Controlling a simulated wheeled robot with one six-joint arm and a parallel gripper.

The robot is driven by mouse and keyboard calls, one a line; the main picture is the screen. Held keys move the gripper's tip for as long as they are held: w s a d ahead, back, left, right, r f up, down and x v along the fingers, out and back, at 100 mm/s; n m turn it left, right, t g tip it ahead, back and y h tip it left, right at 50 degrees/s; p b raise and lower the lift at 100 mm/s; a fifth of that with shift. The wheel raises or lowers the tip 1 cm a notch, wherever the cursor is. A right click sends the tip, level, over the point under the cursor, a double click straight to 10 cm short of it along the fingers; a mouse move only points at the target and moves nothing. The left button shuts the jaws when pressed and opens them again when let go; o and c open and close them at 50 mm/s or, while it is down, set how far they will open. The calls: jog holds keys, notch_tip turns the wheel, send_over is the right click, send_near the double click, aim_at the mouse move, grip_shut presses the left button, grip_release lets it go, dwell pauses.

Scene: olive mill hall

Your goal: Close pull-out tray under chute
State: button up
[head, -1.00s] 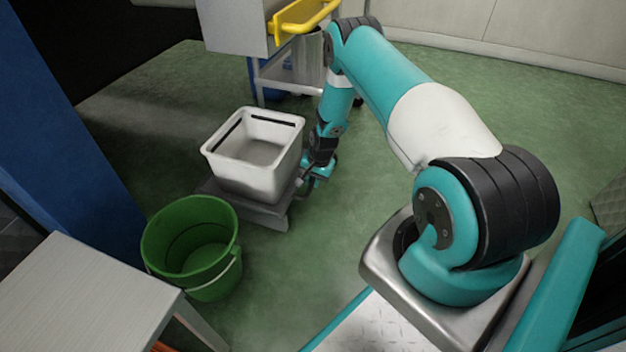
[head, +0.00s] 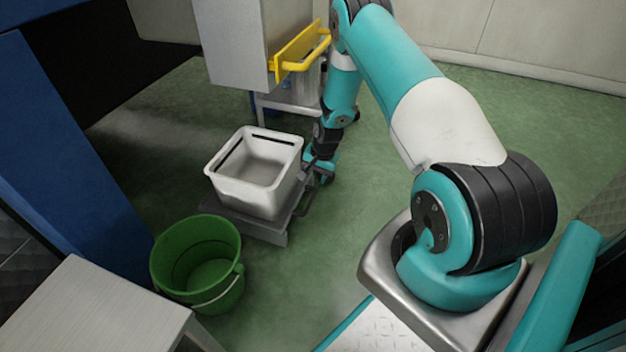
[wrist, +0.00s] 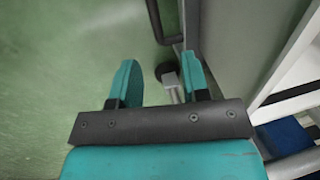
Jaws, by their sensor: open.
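The pull-out tray is a low grey platform (head: 250,228) near the floor, with a white square bin (head: 262,195) standing on it. A dark loop handle (head: 306,203) sticks out at the tray's right side. In the wrist view, a dark bar that looks like this handle (wrist: 160,25) shows at the top. My gripper (head: 324,172) is low beside the tray's right side, near the handle. The handle is beyond the fingertips. Whether anything touches is unclear.
A green bucket (head: 197,268) stands in front of the tray. A pale table (head: 90,310) is at the lower left, a blue panel (head: 60,150) at the left. A grey cabinet with a yellow handle (head: 302,55) stands behind. The green floor to the right is clear.

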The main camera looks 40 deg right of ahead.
notch_tip(320, 180, up, 6)
jog(key=s+p, duration=0.1)
jog(key=p, duration=0.1)
jog(key=shift+d+r, duration=0.25)
jog(key=shift+d, duration=0.05)
